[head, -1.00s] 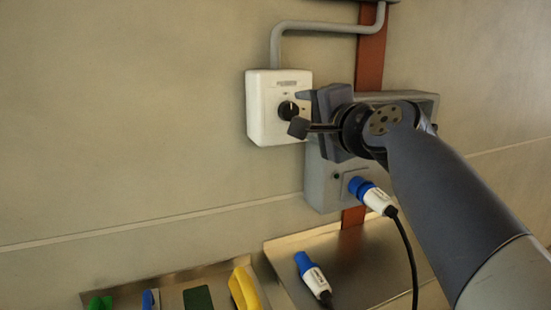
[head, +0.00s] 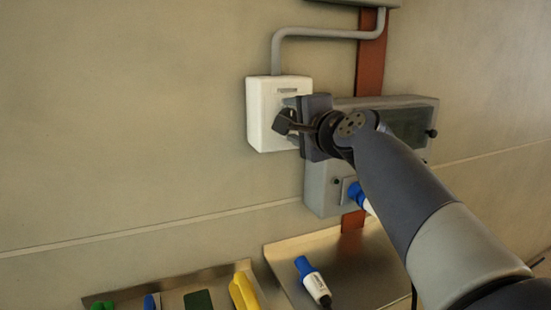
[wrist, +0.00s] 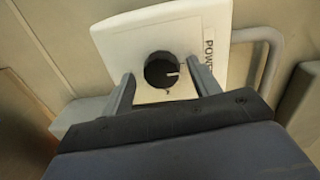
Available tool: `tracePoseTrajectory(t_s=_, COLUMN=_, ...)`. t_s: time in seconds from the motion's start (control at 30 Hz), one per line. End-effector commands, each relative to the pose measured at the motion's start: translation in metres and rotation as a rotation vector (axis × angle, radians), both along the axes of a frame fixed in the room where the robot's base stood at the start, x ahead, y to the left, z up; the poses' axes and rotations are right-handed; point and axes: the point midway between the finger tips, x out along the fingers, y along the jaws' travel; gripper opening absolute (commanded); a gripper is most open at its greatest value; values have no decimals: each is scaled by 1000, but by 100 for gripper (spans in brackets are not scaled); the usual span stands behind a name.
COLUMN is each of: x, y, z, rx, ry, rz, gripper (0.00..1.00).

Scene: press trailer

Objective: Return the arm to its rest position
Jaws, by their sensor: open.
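My gripper (head: 288,113) is in front of the white switch box (head: 263,112) on the wall. In the wrist view, my gripper (wrist: 160,72) is open, with one finger on each side of the black round knob (wrist: 162,70). The knob has a white mark pointing to the right in that view. I cannot tell whether the fingers touch it. The white box (wrist: 118,38) carries a "POWER" label, partly hidden by a finger. In the head view my gripper mostly hides the knob.
A grey wall unit (head: 322,185) with a blue plug (head: 357,195) is partly behind my arm. Below, a metal tray (head: 350,270) holds a blue-and-white connector (head: 313,281). A yellow item (head: 243,291) lies to its left. The wall left of the box is clear.

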Motion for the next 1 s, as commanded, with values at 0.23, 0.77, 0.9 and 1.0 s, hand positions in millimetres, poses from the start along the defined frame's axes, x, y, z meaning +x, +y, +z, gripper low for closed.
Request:
tracePoseTrajectory(t_s=0.23, x=-1, y=-2, z=4, rx=323, ry=134, rz=-3, gripper=58)
tracePoseTrajectory(t_s=0.77, x=-1, y=-2, z=1, rx=977, ry=409, rz=-5, gripper=58)
tracePoseTrajectory(t_s=0.9, x=-1, y=-2, z=0, rx=1134, ry=474, rz=-5, gripper=58)
tracePoseTrajectory(t_s=1.0, x=-1, y=-2, z=-1, rx=1223, ry=512, rz=-6, gripper=58)
